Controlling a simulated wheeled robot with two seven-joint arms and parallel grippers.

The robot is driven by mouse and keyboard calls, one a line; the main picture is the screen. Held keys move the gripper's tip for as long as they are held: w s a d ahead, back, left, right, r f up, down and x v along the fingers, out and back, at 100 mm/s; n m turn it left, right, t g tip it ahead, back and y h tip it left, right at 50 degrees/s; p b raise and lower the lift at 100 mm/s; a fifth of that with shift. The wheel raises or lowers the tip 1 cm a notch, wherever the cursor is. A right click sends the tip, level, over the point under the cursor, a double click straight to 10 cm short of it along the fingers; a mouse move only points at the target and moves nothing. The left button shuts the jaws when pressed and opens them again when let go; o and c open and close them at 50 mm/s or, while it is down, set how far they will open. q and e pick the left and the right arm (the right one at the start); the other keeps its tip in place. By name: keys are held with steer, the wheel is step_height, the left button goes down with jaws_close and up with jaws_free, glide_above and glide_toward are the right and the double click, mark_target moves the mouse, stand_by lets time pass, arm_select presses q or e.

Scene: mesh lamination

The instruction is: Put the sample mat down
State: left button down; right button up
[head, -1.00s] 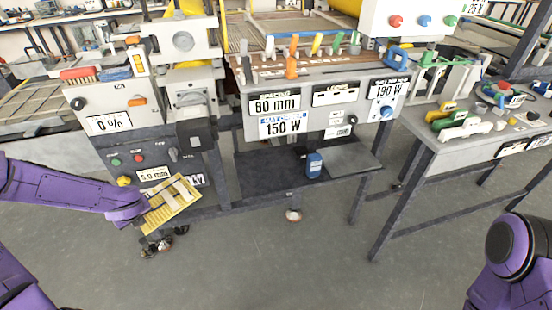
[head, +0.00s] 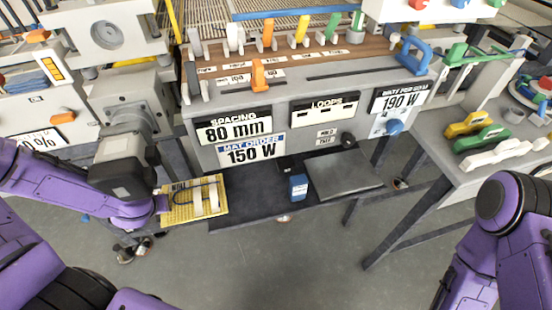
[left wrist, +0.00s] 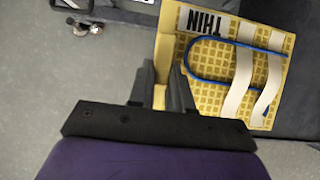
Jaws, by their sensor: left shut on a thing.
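The sample mat (head: 181,210) is a yellow gridded sheet with a blue looped cable, two white strips and a label reading THIN. In the left wrist view the mat (left wrist: 211,72) extends to the right of the fingers. My left gripper (head: 161,204) is shut on the mat's left edge; its fingers (left wrist: 158,92) also show in the left wrist view. The mat is roughly level at the left end of the dark shelf (head: 255,205) under the console. I cannot tell whether it touches the shelf. My right gripper is out of view.
A blue bottle-like item (head: 299,187) and a grey plate (head: 342,174) are on the shelf's right half. The shelf between mat and bottle is clear. The console (head: 215,130) with its 80 mm and 150 W signs overhangs behind. A side table (head: 515,160) stands right.

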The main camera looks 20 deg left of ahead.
mark_target(222, 199)
arm_select(q)
steer(key=shift+w, duration=0.35)
steer(key=shift+d+r+b, duration=0.2)
steer(key=shift+d+b, duration=0.1)
steer(key=shift+d, duration=0.95)
steer(key=w+d, duration=0.2)
steer(key=d, duration=0.2)
steer(key=w+d, duration=0.3)
steer(key=d, duration=0.1)
steer(key=w+d, duration=0.3)
steer(key=d, duration=0.1)
steer(key=shift+w+d, duration=0.35)
steer(key=shift+d, duration=0.15)
step_height(222, 199, down, 3)
steer(key=shift+f, duration=0.1)
steer(key=shift+a+f, duration=0.1)
steer(key=shift+f, duration=0.05)
steer(key=shift+f, duration=0.1)
steer(key=shift+f, duration=0.15)
steer(key=c, duration=1.1)
jaws_free()
